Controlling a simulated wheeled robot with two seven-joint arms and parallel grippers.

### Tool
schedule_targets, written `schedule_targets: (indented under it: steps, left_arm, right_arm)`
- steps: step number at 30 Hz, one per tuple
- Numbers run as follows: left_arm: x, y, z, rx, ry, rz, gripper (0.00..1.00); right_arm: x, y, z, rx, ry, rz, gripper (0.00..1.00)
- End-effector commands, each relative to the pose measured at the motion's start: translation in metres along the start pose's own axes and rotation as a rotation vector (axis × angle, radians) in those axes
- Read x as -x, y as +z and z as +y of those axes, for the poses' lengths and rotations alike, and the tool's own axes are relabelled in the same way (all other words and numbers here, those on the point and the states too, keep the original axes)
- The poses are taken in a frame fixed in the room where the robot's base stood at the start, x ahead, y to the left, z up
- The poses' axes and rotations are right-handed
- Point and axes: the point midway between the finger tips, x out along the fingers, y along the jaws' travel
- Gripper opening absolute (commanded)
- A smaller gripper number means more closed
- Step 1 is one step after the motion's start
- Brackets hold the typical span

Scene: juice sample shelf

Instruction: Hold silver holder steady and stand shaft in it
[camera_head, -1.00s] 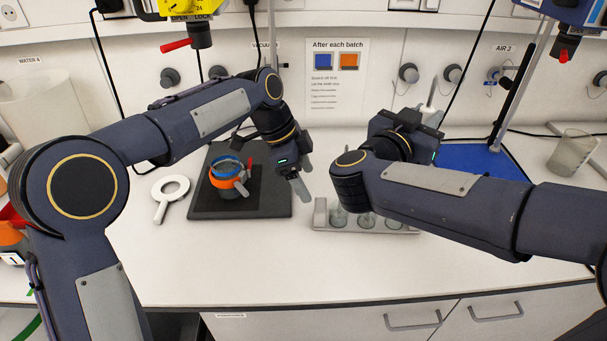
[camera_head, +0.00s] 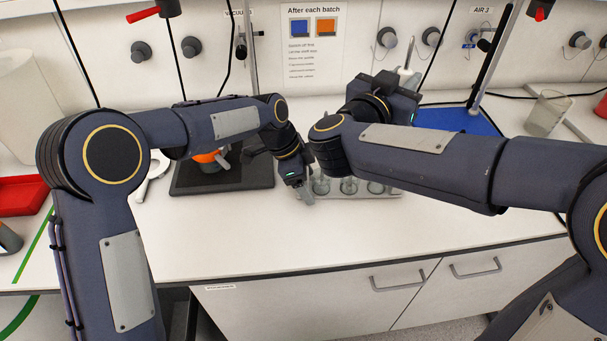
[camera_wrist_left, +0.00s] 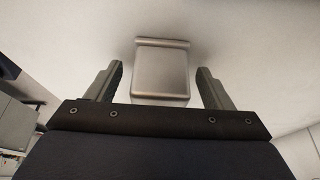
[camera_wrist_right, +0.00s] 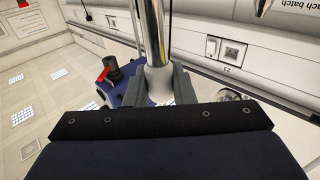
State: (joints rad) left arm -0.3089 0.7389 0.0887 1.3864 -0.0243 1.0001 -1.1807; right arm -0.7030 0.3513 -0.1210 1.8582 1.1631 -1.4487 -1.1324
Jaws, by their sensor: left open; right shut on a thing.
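The silver holder (camera_head: 365,194) is a long rack on the white bench with several clear glass vessels along it, partly hidden behind my right arm. My left gripper (camera_head: 307,194) is at its left end. In the left wrist view, a silver block that appears to be the holder's end (camera_wrist_left: 160,72) lies between the open fingers, with gaps on both sides. My right gripper (camera_wrist_right: 162,85) is shut on the shaft, a shiny metal rod (camera_wrist_right: 152,35) with a pale, thicker lower part. In the head view the shaft (camera_head: 407,62) stands roughly upright above and behind the holder.
A blue mat (camera_head: 465,121) and a metal stand pole are behind right. A beaker (camera_head: 544,113) stands far right. The front bench top is clear.

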Motion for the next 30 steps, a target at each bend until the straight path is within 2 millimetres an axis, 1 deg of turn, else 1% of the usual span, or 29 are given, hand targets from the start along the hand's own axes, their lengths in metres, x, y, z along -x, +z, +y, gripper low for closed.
schedule_targets:
  steps: [5,19,22,24,27,29,30]
  left_arm:
    - [0.000,0.000,0.000,0.000,0.000,0.000,0.75]
    - [0.000,0.000,0.000,0.000,0.000,0.000,0.13]
    - [0.000,0.000,0.000,0.000,0.000,0.000,0.12]
    - [0.000,0.000,0.000,0.000,0.000,0.000,0.12]
    - [0.000,0.000,0.000,0.000,0.000,0.000,0.12]
    - [0.000,0.000,0.000,0.000,0.000,0.000,0.12]
    - [0.000,0.000,0.000,0.000,0.000,0.000,0.12]
  right_arm:
    - [0.000,0.000,0.000,0.000,0.000,0.001,0.00]
    - [0.000,0.000,0.000,0.000,0.000,0.001,0.00]
    - [0.000,-0.006,0.000,-0.004,-0.009,0.001,0.00]
    - [0.000,-0.020,0.000,-0.011,-0.032,0.003,0.00]
    - [-0.001,-0.035,0.001,-0.013,-0.063,0.002,0.00]
    - [-0.001,-0.035,0.000,-0.010,-0.072,0.001,0.00]
    - [-0.001,-0.031,0.000,-0.007,-0.074,0.000,0.00]
